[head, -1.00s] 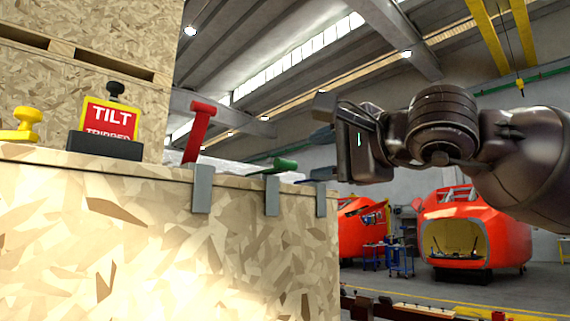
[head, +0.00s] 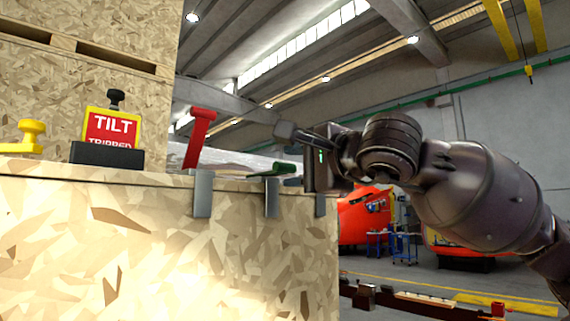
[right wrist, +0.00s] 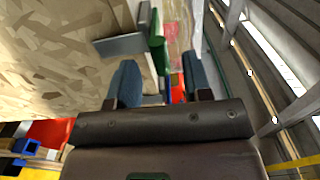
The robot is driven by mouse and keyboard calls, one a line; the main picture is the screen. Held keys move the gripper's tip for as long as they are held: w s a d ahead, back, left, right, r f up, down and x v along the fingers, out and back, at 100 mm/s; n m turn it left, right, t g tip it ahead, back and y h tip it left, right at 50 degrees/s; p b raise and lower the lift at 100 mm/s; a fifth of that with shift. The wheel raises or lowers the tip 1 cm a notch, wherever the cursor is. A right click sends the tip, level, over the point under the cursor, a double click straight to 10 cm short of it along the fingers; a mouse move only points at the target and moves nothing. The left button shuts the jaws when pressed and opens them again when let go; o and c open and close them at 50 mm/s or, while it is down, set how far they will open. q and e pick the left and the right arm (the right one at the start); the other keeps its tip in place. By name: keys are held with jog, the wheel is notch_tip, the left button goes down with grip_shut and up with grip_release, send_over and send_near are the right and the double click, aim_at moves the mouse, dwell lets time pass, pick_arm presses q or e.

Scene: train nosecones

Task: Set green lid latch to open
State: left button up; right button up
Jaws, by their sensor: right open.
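The green lid latch (head: 272,169) lies nearly flat along the crate's top edge in the head view, its grey bracket (head: 272,198) hanging down the front. It also shows in the right wrist view as a green bar (right wrist: 157,45), beyond and between my fingertips. My right gripper (head: 298,136) is open and empty, a little above and to the right of the green latch. Its two blue fingertips (right wrist: 160,78) are apart in the right wrist view. I see no contact with the latch. My left gripper is out of view.
A red latch (head: 199,138) stands upright left of the green one. A bluish latch (head: 292,181) sits just right of it, partly hidden. A TILT TRIPPED sign (head: 112,128) and a yellow knob (head: 23,137) stand on the wooden crate (head: 130,240).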

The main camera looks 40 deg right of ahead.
aim_at(288, 167)
jog(key=shift+w+a+r, duration=0.1)
jog(key=shift+w+a, duration=0.05)
jog(key=shift+w, duration=1.5)
jog(key=shift+c, duration=0.3)
